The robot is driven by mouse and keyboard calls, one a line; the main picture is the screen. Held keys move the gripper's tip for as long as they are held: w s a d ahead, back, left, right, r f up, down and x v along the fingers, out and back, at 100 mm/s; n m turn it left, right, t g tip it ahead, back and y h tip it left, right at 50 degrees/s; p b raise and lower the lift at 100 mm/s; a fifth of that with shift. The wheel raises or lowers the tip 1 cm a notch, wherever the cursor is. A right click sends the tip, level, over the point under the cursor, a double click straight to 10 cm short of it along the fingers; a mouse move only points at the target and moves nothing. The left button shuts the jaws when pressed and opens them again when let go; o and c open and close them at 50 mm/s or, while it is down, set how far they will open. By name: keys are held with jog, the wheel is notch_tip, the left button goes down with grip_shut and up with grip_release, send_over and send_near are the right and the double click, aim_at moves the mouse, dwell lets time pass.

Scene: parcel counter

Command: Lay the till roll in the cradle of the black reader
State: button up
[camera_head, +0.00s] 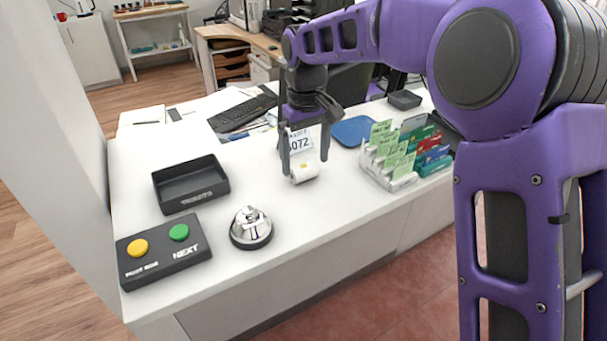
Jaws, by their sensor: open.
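The till roll (305,174), a small white cylinder with a yellow mark, is on the white counter near its front edge. I cannot tell whether either finger touches the roll. I cannot make out the black reader or its cradle for certain. My arm and gripper hide part of the counter behind them.
A white sign reading 072 (298,142) stands just behind my gripper. A card rack (392,177) and blue tray (353,130) are to the right. A black tray (190,198), silver bell (251,230) and black button box (165,258) are left.

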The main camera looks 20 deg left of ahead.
aim_at(303, 173)
jog(key=shift+f, duration=1.45)
jog(key=shift+r, duration=0.15)
jog(key=c, duration=1.5)
